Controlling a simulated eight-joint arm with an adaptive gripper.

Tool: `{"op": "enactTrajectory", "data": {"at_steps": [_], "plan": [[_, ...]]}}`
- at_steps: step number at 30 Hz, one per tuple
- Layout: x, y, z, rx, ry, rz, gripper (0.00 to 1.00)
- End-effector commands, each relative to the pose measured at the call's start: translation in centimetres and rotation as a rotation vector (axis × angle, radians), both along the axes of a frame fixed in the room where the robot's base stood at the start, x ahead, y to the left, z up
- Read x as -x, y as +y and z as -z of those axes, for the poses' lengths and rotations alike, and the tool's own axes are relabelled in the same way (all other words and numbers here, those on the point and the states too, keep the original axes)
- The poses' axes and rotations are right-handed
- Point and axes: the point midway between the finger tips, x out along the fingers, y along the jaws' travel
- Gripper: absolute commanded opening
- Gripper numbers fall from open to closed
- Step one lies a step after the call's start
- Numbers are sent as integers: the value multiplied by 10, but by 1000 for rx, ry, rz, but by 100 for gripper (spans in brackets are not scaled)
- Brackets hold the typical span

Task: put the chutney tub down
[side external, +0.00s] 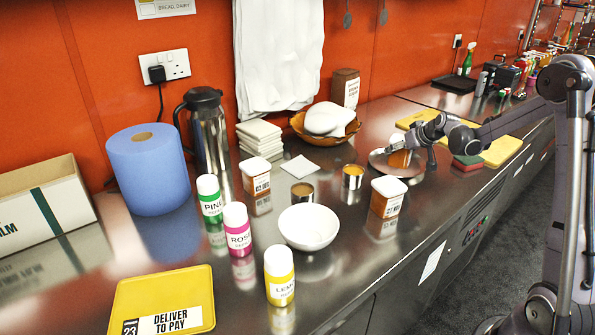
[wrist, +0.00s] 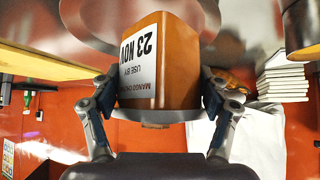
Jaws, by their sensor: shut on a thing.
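The chutney tub (wrist: 178,62) is orange-brown with a white label reading mango chutney, use by 23 Nov. In the wrist view it appears upside down between the two fingers of my gripper (wrist: 160,92), which is shut on its sides. In the side view my gripper (side external: 405,148) reaches in from the right, and the tub (side external: 398,159) shows small and partly hidden by it. The tub is at a round steel plate (side external: 377,164) on the counter. I cannot tell whether its bottom touches the plate.
Two white-lidded tubs (side external: 388,196) (side external: 256,176), steel cups (side external: 352,177) (side external: 302,194) and a white bowl (side external: 309,227) stand left of the plate. Bare steel counter (side external: 437,192) lies in front.

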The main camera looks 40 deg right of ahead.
Motion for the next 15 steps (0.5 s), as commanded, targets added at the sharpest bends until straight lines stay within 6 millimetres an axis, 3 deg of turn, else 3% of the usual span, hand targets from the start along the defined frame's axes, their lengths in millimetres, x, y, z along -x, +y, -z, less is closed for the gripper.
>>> {"op": "enactTrajectory", "data": {"at_steps": [5, 15], "plan": [[0, 0, 18, 1, -2, 0, 30], [0, 0, 20, 0, -1, 0, 30]]}}
